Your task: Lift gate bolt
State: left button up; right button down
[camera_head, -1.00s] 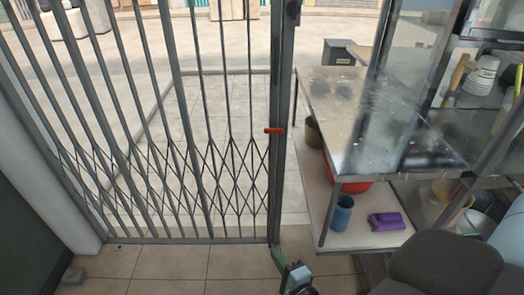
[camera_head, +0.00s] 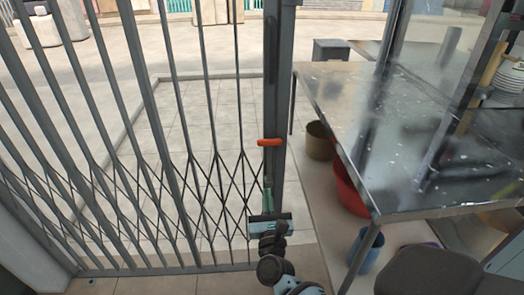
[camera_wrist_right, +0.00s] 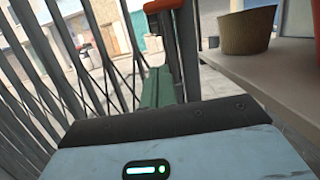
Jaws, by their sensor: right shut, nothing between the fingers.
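The gate bolt shows as an orange handle (camera_head: 269,142) on the gate's right-hand post, in the head view. It also shows in the right wrist view as an orange-red piece (camera_wrist_right: 163,6) at the top, just beyond the fingers. The folding lattice gate (camera_head: 190,190) is stretched across the opening. My right gripper (camera_head: 267,184) has green fingers, is shut and empty, and points up at the handle from just below it. Whether the fingertips touch the bolt cannot be told. My left gripper is not in view.
A metal table (camera_head: 345,110) stands right of the post, with a tan pot (camera_head: 320,143), a red tub (camera_head: 350,190) and a blue container (camera_head: 368,250) on its lower shelf. A dark chair back (camera_head: 430,272) is at the lower right.

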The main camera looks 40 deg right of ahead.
jog(key=shift+w+d, duration=0.15)
jog(key=shift+w, duration=0.1)
jog(key=shift+r, duration=0.1)
jog(key=w+d+r+p, duration=0.1)
jog(key=w+r, duration=0.1)
jog(key=w+d+r+p, duration=0.1)
jog(key=w+d+r, duration=0.1)
jog(key=w, duration=0.1)
jog(key=w+d+r+p, duration=0.1)
jog(key=w+d+r, duration=0.1)
jog(key=w, duration=0.1)
jog(key=shift+r+p, duration=0.2)
jog(key=shift+p, duration=0.15)
dwell(0.4)
jog(key=shift+w, duration=0.1)
